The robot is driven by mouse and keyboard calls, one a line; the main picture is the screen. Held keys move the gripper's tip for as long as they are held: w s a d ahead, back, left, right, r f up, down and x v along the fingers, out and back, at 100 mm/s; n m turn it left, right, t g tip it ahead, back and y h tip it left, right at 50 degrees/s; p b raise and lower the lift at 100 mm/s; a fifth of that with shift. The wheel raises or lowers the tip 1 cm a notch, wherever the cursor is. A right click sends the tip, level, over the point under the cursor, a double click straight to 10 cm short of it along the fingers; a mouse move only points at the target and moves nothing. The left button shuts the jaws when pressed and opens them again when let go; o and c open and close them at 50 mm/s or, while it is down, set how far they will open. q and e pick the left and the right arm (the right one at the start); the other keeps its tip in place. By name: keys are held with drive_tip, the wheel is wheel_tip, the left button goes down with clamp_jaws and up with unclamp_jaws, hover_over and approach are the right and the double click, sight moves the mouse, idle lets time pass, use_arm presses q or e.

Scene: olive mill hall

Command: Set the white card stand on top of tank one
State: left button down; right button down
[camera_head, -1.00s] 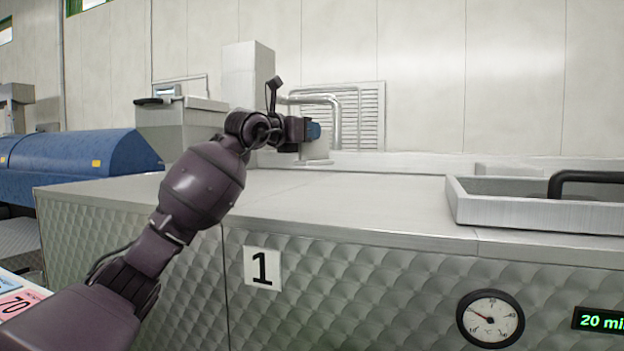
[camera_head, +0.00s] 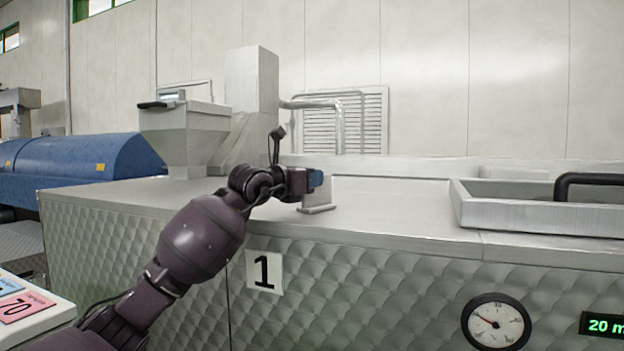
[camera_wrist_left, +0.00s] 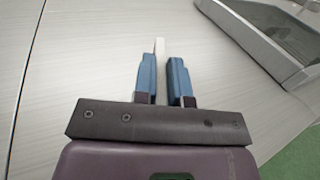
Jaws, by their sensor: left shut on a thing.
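The white card stand (camera_head: 320,193) is upright over the top of tank one (camera_head: 400,212), with its flat foot low against the metal surface; I cannot tell for sure whether it touches. My left gripper (camera_head: 317,178) is shut on the upper part of the stand. In the left wrist view the stand's thin edge (camera_wrist_left: 160,46) shows between the blue fingertips of the left gripper (camera_wrist_left: 162,75). A sign (camera_head: 264,272) with a black "1" is on the tank's quilted front. My right gripper is not in view.
An open metal tray-like hatch with a dark handle (camera_head: 468,207) stands on the tank top at right. A metal hopper (camera_head: 185,130) is at back left. A dial (camera_head: 496,322) and a green display (camera_head: 606,325) are on the front. The tank top between is clear.

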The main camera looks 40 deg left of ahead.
use_arm(q)
drive_tip(key=c, duration=1.2)
unclamp_jaws()
drive_tip(key=shift+o, duration=0.2)
drive_tip(key=s, duration=0.4)
drive_tip(key=s+a, duration=0.1)
drive_tip(key=s, duration=0.3)
drive_tip(key=s+a, duration=0.1)
drive_tip(key=s, duration=0.3)
drive_tip(key=shift+w, duration=0.1)
